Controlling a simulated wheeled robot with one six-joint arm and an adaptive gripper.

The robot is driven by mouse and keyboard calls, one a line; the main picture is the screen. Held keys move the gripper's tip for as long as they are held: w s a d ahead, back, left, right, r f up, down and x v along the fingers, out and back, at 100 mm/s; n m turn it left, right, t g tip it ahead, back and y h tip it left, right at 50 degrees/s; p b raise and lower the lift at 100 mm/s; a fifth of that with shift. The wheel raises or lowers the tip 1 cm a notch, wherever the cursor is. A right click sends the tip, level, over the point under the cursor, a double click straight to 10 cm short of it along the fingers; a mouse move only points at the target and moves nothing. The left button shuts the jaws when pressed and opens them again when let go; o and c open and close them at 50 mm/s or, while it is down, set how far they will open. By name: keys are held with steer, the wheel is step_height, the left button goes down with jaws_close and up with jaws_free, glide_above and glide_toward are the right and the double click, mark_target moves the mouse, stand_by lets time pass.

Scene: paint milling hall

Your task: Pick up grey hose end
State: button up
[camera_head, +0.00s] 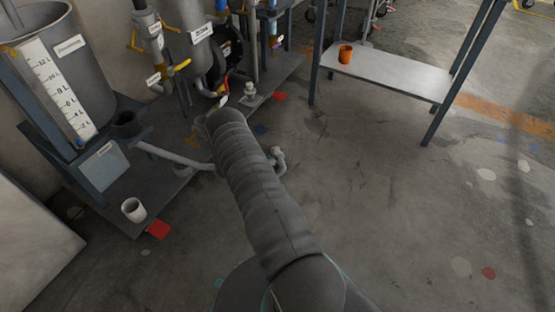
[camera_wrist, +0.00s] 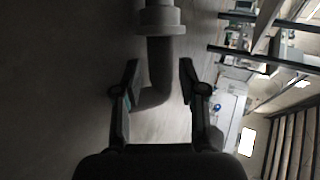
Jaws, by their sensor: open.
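The grey hose lies near the floor in the head view (camera_head: 178,159), running right from the tank frame and passing behind my arm. Its bent grey end with a collar (camera_head: 278,157) shows just right of my arm. In the wrist view the grey hose end (camera_wrist: 160,50) comes down from the top edge, with a wide pale collar, then bends to the left. My gripper (camera_wrist: 160,82) is open, one finger on each side of the hose, with gaps visible. Whether the hose lies at finger depth I cannot tell. My arm hides the gripper in the head view.
A graduated tank (camera_head: 62,85) stands at the left, with a white cup (camera_head: 133,210) and a red patch (camera_head: 158,229) near it. Pipes and valves (camera_head: 200,50) stand at the back.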

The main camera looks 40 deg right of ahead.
mark_target(278, 161)
steer(key=x, duration=0.4)
steer(key=shift+w+d, duration=0.1)
steer(key=shift+d, duration=0.1)
jaws_close()
steer(key=shift+r, duration=0.1)
step_height(278, 161, up, 4)
steer(key=shift+w+r, duration=0.1)
steer(key=shift+r, duration=0.05)
steer(key=s+d+r+p, duration=0.1)
steer(key=s+d+r, duration=0.15)
steer(key=d, duration=0.25)
steer(key=s+d+r, duration=0.2)
steer(key=d+r, duration=0.2)
steer(key=d, duration=0.2)
step_height(278, 161, up, 7)
steer(key=p, duration=0.3)
steer(key=shift+p, duration=0.35)
steer(key=shift+f, duration=0.15)
